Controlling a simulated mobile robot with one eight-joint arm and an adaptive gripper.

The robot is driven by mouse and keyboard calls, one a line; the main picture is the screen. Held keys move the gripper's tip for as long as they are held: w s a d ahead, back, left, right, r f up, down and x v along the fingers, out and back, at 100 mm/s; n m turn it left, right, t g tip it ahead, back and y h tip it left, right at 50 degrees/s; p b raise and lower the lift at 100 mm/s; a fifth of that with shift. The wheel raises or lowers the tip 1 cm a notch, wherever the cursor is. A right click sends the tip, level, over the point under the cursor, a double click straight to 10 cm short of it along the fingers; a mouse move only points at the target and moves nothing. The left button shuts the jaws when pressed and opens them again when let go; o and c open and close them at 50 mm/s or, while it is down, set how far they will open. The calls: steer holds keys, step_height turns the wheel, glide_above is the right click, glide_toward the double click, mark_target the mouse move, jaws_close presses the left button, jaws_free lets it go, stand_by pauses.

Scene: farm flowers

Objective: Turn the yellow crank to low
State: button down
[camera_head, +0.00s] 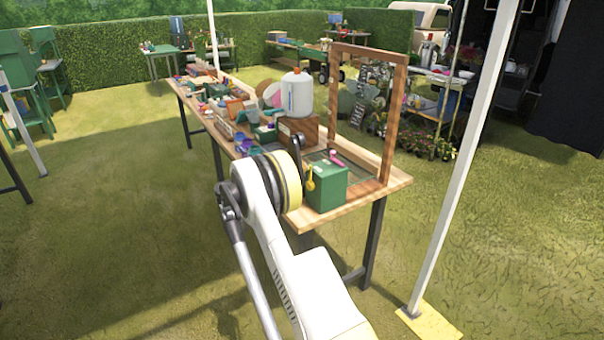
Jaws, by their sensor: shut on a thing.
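The green box (328,190) stands near the front end of the long wooden table. The yellow crank (310,182) is on its left face, with its arm hanging roughly downward. My white arm rises from the bottom of the picture, and its large round joint covers the area left of the box. The dark end of my arm, with my gripper (300,160), shows in part behind that joint, right beside the crank. It is shut at the crank; the fingertips are small and mostly hidden. Any low marking on the box is too small to read.
A pink-ended object (338,158) is at the top of the box. A wooden frame (398,120) stands behind it. A white jug (297,94) sits on a wooden crate (291,132). Many small items crowd the table. A white pole (455,190) stands at right.

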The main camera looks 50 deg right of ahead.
steer(key=shift+w+r, duration=0.1)
stand_by(0.4)
steer(key=c, duration=1.3)
jaws_free()
steer(key=shift+d, duration=0.1)
steer(key=shift+o, duration=0.2)
steer(key=v, duration=1.2)
